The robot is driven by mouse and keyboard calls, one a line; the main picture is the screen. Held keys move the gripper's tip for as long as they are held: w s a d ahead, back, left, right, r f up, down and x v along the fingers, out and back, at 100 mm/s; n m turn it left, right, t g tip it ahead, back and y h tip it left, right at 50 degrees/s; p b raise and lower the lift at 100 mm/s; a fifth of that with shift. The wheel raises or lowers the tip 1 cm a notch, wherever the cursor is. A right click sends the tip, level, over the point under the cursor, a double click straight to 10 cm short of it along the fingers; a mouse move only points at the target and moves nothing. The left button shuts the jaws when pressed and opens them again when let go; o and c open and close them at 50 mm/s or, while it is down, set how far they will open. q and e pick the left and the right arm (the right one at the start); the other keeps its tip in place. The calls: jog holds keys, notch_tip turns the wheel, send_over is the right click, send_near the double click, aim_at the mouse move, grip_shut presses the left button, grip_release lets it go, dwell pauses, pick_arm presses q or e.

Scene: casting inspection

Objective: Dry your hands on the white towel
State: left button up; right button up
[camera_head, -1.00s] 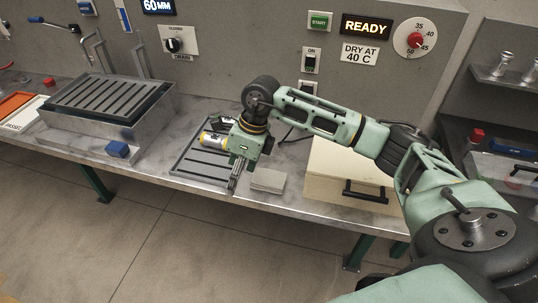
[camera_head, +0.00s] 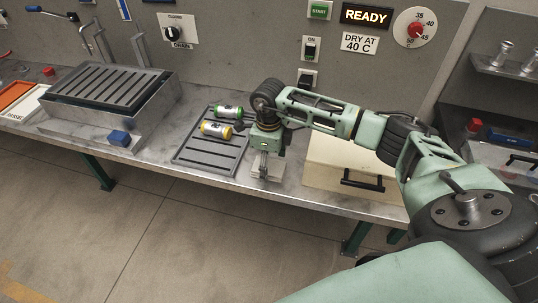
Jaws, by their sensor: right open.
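The white towel (camera_head: 272,182) is a small pale folded pad on the metal bench, near the front edge and right of the grey slotted tray. My right gripper (camera_head: 264,175) points down over the towel and covers part of it. Its fingers are open. I cannot tell whether the fingertips touch the cloth. My left gripper does not show in this view.
The slotted tray (camera_head: 205,158) holds a green-ended cylinder (camera_head: 229,111) and a yellow-ended cylinder (camera_head: 215,129). A cream box with a black handle (camera_head: 335,165) stands right of the towel. A metal basin with a grate (camera_head: 107,88) and a blue block (camera_head: 119,138) are left.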

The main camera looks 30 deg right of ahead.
aim_at(269, 165)
jog(key=shift+c, duration=0.3)
jog(key=c, duration=1.2)
dwell(0.6)
jog(key=o, duration=1.2)
notch_tip(269, 165, up, 12)
jog(key=shift+f, duration=0.1)
